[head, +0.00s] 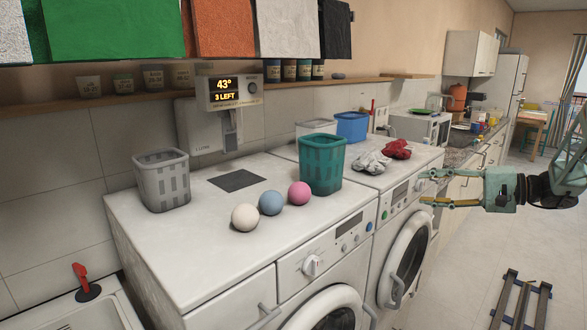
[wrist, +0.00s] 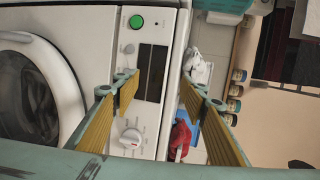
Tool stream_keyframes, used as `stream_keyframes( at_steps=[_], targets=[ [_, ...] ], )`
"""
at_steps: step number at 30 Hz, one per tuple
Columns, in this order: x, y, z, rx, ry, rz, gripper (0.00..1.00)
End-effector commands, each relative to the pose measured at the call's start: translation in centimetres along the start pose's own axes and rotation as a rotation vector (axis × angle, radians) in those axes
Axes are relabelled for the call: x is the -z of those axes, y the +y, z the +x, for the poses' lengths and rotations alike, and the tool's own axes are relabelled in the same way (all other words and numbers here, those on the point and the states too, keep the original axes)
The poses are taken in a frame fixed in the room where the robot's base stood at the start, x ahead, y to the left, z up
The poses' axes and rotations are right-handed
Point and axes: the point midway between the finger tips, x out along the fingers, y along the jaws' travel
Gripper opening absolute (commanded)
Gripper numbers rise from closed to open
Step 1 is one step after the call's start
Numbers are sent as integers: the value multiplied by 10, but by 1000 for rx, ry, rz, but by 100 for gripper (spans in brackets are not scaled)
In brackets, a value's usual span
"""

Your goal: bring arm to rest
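My gripper (head: 432,188) is at the right in the head view, reaching in from the right edge. Its two fingers point left, beside the front of the right washing machine (head: 405,205). In the wrist view my gripper (wrist: 165,90) shows two yellow-padded fingers spread apart with nothing between them. Behind them is the machine's control panel with a green button (wrist: 136,21) and a white dial (wrist: 131,138). The fingers look clear of the panel, though the exact distance is hard to tell.
On the machines stand a grey basket (head: 162,182), a teal basket (head: 321,165), white, blue and pink balls, a white cloth (head: 372,162), a red cloth (head: 397,149) and a blue bin (head: 352,127). A dark rack (head: 522,302) lies on the floor at lower right.

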Motion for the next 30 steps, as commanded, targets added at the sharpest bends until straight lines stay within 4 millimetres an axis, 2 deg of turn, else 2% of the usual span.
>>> stream_keyframes(
  at_steps=[3,12,22,30],
  targets=[
    [-26,-14,11,-44,-32,-4,40],
    [-92,-37,33,-158,-105,-12,40],
    [-164,-56,47,-285,-170,-31,40],
    [-222,-66,51,-389,-211,-56,40]
  ],
)
